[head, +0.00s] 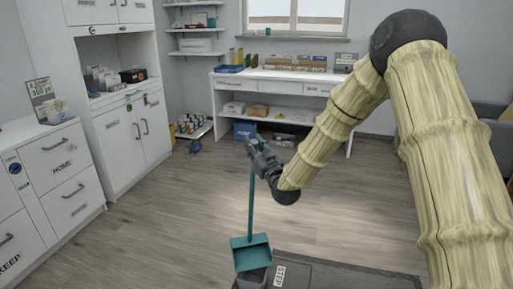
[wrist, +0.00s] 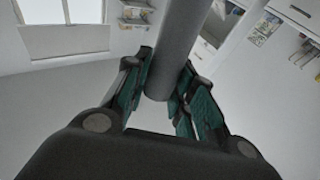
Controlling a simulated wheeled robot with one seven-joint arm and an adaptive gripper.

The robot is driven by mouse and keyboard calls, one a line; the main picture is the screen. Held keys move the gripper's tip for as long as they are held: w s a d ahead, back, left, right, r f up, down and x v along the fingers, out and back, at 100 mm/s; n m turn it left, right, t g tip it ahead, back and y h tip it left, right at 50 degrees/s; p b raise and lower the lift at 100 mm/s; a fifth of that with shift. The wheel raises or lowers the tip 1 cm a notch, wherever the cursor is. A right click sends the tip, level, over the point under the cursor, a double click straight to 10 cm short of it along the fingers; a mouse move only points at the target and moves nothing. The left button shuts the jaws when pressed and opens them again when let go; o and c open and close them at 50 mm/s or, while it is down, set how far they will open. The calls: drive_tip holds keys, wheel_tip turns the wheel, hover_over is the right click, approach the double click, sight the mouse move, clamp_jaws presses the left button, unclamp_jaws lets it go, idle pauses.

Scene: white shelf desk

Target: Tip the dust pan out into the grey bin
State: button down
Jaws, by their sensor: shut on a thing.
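The teal dust pan (head: 250,254) hangs low at the bottom centre of the head view, its long handle running up to my gripper. My gripper (head: 256,146) is shut on the upper part of that handle. In the wrist view a thick grey shaft, the handle (wrist: 165,50), passes between the fingers of my gripper (wrist: 160,95). The grey bin (head: 253,280) shows just under the pan at the bottom edge of the head view, mostly hidden or cut off. I cannot tell whether pan and bin touch, or what lies in the pan.
A dark mat (head: 345,277) with a STEP label lies right of the bin. White drawers (head: 55,180) and a tall cabinet stand at left. A white desk (head: 275,87) with shelf items stands at the back. The wooden floor between (head: 165,215) is clear.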

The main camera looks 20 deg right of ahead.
drive_tip(key=w+r+g+p, duration=0.1)
drive_tip(key=w+r+p, duration=0.1)
drive_tip(key=w, duration=0.6)
drive_tip(key=w+d+r+g+p, duration=0.1)
drive_tip(key=w+r+p, duration=0.2)
drive_tip(key=w, duration=0.4)
drive_tip(key=shift+w+m+g+p, duration=0.3)
drive_tip(key=shift+w+p, duration=0.05)
drive_tip(key=shift+p, duration=0.3)
